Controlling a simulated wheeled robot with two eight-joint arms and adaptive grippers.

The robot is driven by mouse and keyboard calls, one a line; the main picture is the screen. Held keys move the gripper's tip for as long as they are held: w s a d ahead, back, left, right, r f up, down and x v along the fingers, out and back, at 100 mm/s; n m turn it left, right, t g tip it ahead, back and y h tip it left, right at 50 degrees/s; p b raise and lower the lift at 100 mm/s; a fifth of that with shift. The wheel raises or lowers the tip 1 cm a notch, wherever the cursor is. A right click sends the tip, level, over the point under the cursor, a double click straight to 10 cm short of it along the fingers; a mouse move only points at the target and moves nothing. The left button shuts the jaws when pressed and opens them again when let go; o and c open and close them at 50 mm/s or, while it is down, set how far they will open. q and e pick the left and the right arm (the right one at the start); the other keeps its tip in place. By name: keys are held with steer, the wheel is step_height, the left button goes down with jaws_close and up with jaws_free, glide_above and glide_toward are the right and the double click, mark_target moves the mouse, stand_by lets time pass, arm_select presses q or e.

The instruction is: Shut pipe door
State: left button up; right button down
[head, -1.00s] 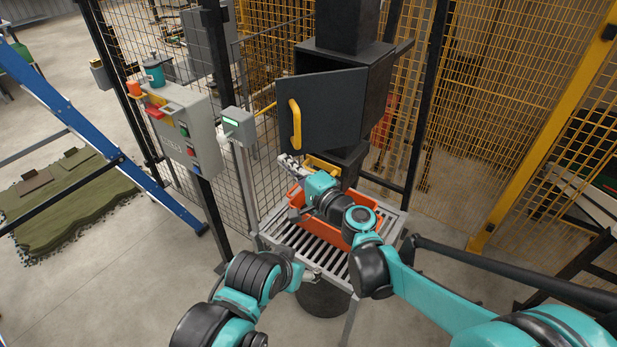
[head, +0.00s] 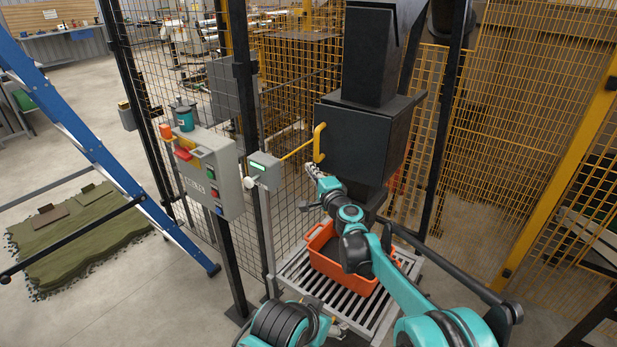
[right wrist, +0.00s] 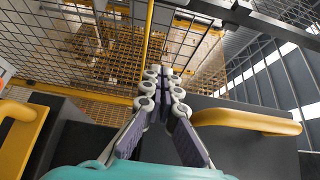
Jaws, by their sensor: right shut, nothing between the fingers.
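The pipe door (head: 350,145) is a dark panel on the black box of the vertical pipe (head: 372,60). It looks flush with the box or nearly so; a small gap cannot be ruled out. Its yellow handle (head: 319,142) stands out at the left edge. My right gripper (head: 313,172) is just below the handle, with its fingers together and empty. In the right wrist view the shut fingers (right wrist: 163,85) lie between two yellow bars, one at right (right wrist: 245,122) and one at left (right wrist: 20,138). My left arm (head: 290,325) is at the bottom edge; its fingers cannot be made out.
An orange crate (head: 335,268) sits on a roller stand (head: 295,272) below the pipe. A grey control box (head: 212,175) and a small panel (head: 264,170) stand left of the door. Mesh fences surround the pipe. A blue ladder (head: 110,165) is at left.

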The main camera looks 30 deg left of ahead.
arm_select(q)
steer(key=shift+r, duration=0.2)
arm_select(e)
steer(key=shift+w+a, duration=0.1)
steer(key=shift+w, duration=0.95)
